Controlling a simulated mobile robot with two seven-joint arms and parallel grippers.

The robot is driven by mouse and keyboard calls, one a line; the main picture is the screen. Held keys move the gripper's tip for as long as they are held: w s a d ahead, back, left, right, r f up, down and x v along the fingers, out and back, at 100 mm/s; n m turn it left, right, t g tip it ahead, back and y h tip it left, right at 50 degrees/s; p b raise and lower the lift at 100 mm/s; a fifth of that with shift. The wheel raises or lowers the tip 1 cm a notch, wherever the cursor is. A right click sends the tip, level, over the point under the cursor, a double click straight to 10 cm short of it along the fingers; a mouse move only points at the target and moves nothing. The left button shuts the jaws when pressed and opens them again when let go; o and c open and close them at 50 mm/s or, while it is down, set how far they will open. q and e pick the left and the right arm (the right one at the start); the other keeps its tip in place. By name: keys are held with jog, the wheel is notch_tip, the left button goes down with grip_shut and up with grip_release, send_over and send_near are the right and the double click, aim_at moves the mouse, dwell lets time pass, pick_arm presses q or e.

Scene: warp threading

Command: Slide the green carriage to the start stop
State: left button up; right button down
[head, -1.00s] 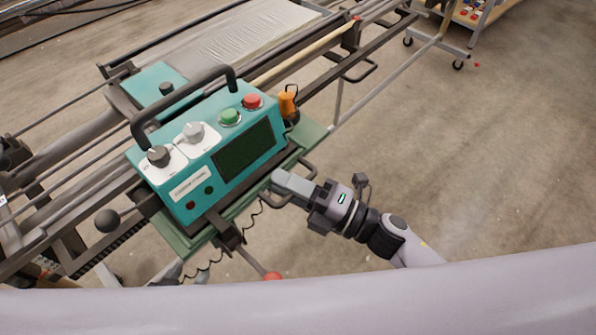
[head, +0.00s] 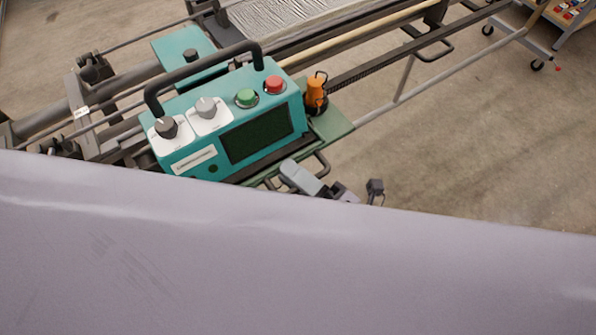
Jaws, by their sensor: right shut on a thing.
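The green carriage (head: 319,127) sits on the machine's rails and bears a teal control box (head: 185,148) with knobs, a green and a red button and a dark screen. A dark handle bar (head: 322,163) runs along its front edge. My right gripper (head: 287,170) is shut on this front handle, just below the screen. The rest of the right arm is mostly hidden behind a large pale surface across the lower picture. I cannot make out the start stop. My left gripper is not in view.
Long rails (head: 400,62) run from lower left to upper right. A wrapped pale sheet (head: 290,14) lies behind the carriage. An orange-topped part (head: 316,92) stands at the carriage's right end. A wheeled cart (head: 545,40) is at the upper right. The floor at right is clear.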

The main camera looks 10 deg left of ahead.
jog(key=shift+s+a+r, duration=0.1)
jog(key=shift+a+r, duration=0.1)
jog(key=shift+r, duration=0.3)
jog(key=c, duration=1.2)
grip_release()
jog(key=shift+s+f, duration=0.1)
jog(key=shift+o, duration=0.2)
jog(key=shift+d+f, duration=0.1)
jog(key=shift+f, duration=0.1)
jog(key=b+v, duration=0.1)
jog(key=v, duration=0.6)
